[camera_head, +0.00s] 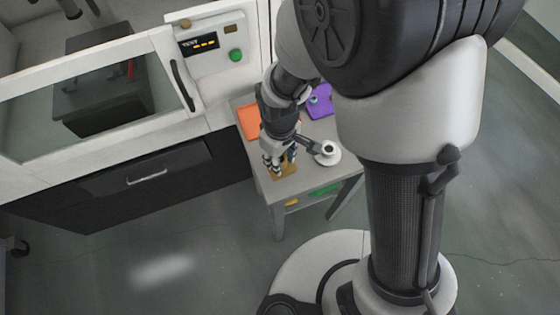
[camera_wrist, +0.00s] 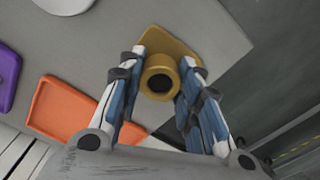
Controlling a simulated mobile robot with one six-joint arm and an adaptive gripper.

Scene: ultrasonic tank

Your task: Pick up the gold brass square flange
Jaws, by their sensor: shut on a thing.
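The gold brass square flange (camera_wrist: 171,44) has a square plate and a raised round neck with a dark bore. In the wrist view it lies between the fingers of my gripper (camera_wrist: 163,82), which are shut on the neck from both sides. In the head view the flange (camera_head: 284,171) shows as a gold patch at the front of the small grey table (camera_head: 258,179), under my gripper (camera_head: 277,165). I cannot tell whether its plate touches the table top.
An orange tray (camera_head: 249,123) and a purple tray (camera_head: 320,100) lie on the table, with a white round thing (camera_head: 327,153) at the right. Green (camera_head: 323,190) and yellow (camera_head: 292,201) items are below. A white cabinet with a control panel (camera_head: 212,46) stands behind.

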